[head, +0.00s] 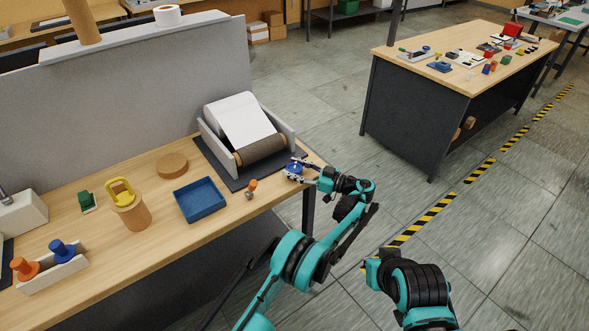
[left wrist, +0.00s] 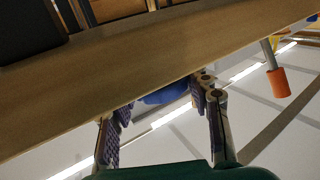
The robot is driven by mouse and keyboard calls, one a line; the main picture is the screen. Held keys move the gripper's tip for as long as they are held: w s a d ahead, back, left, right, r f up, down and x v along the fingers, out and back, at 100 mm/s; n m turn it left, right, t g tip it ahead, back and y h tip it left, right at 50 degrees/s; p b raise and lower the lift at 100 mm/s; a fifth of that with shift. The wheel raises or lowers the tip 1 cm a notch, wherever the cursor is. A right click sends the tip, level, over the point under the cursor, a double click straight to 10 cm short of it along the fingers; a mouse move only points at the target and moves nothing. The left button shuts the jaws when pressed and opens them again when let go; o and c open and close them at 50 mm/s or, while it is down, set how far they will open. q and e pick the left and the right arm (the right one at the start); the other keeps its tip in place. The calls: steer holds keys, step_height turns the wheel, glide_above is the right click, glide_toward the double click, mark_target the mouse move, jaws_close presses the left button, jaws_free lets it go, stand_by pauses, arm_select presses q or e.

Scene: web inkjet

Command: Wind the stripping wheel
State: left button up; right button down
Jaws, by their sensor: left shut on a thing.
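A small blue wheel (head: 294,168) sits at the right front corner of the bench, beside the paper machine (head: 287,134). My left gripper (head: 302,171) reaches it from the right, and its fingers close around it. In the left wrist view the blue wheel (left wrist: 166,94) shows between the two fingers of my left gripper (left wrist: 165,110), partly hidden behind the tabletop edge. My right gripper is not in view; only part of that arm shows at lower right.
A small orange-topped handle (head: 253,184) stands near the bench's front edge; an orange grip on a grey rod (left wrist: 277,83) shows in the left wrist view. A blue tray (head: 200,200), cork disc (head: 172,165) and cork pot (head: 131,212) stand left.

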mark_target(293, 167)
arm_select(q)
steer(key=shift+a, duration=0.1)
steer(key=o, duration=1.2)
steer(key=shift+c, duration=0.2)
step_height(293, 167, up, 10)
